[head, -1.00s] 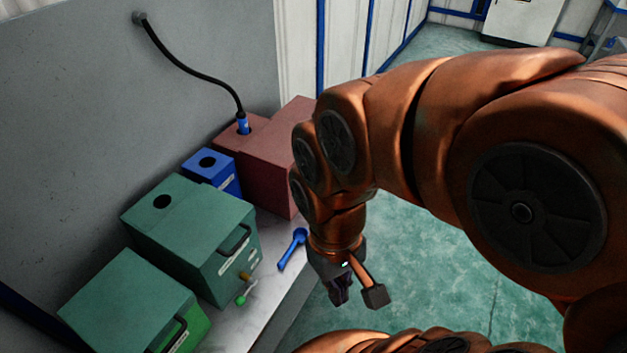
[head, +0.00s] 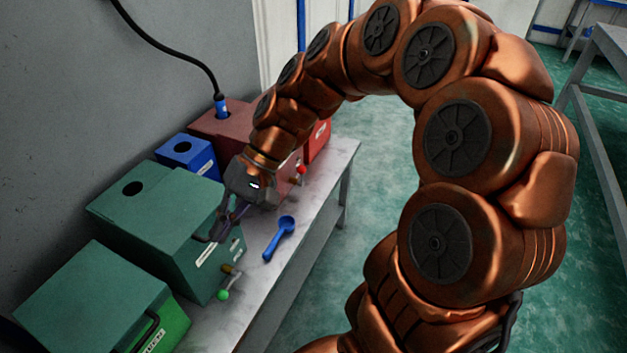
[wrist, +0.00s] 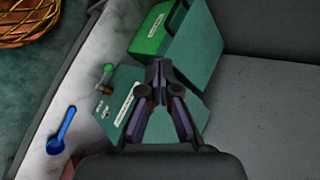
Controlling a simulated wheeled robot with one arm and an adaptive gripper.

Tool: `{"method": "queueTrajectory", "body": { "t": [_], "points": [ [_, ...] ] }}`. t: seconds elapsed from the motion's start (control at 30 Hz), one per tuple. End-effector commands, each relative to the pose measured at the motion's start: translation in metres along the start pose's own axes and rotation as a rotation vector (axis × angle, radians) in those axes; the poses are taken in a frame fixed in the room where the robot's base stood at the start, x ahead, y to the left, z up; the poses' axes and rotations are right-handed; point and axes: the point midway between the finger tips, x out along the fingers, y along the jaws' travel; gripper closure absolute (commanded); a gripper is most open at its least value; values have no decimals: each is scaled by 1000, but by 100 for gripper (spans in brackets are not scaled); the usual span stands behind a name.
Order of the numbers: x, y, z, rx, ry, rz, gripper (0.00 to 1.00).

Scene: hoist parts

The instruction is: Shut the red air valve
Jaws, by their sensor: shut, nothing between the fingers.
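The red air valve is the small red knob (head: 301,169) on the front of the red box (head: 318,140), just right of my wrist in the head view. Whether it is open or shut is too small to tell. My arm covers much of the red box. My gripper (head: 217,236) is shut and empty, at the front upper part of the larger green box (head: 150,215), left of the red knob. In the wrist view my gripper (wrist: 158,70) is in front of the green box's lid. I cannot tell whether it touches the box. The red knob is not visible there.
A green-knobbed valve (head: 223,294) sticks out of the green box. A blue spoon-shaped tool (head: 279,238) lies on the bench (head: 335,165). A blue box (head: 187,152) and another green box (head: 90,300) stand by the wall.

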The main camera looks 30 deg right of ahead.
Motion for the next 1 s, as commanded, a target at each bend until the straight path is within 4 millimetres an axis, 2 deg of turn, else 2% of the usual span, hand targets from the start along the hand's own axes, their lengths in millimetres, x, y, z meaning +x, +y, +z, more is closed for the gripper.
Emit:
{"method": "queueTrajectory", "body": {
  "t": [0.03, 0.17, 0.27, 0.47, 0.67, 0.8, 1.0],
  "points": [
    [4, 8, -21, 25, 9, -60, 100],
    [-3, 16, -66, 76, 44, -209, 100],
    [-12, 29, -102, 121, 83, -322, 100],
    [-38, 76, -174, 217, 185, -540, 100],
    [-70, 155, -238, 328, 322, -740, 100],
    [-92, 228, -275, 410, 438, -862, 100],
    [-117, 347, -305, 529, 617, -1003, 100]
  ]
}}
